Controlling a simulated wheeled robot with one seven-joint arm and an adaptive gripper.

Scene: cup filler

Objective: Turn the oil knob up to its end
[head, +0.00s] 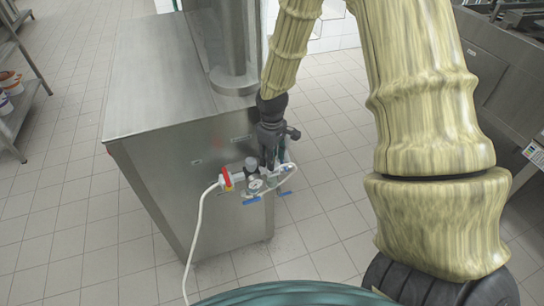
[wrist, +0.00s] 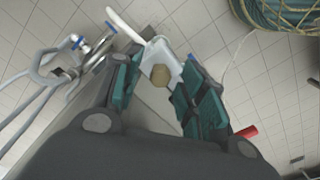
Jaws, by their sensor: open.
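The air-service unit (head: 258,184) is on the side of the steel cabinet, with a gauge, a grey knob (head: 252,163) and blue-handled valves. My gripper (head: 269,158) is at the right part of this unit, fingers pointing down. In the wrist view my gripper (wrist: 160,84) is open, with teal pads on either side of a small tan knob (wrist: 161,75) on a pale body. This appears to be the oil knob; no label on it is readable. I cannot tell whether the pads touch it. In the head view my gripper hides it.
A red-collared valve (head: 227,180) with a white hose (head: 195,235) is at the unit's left. Blue valve handles (head: 251,200) are below. The steel cabinet (head: 165,110) is close behind and left. Tiled floor to the right of the unit is clear.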

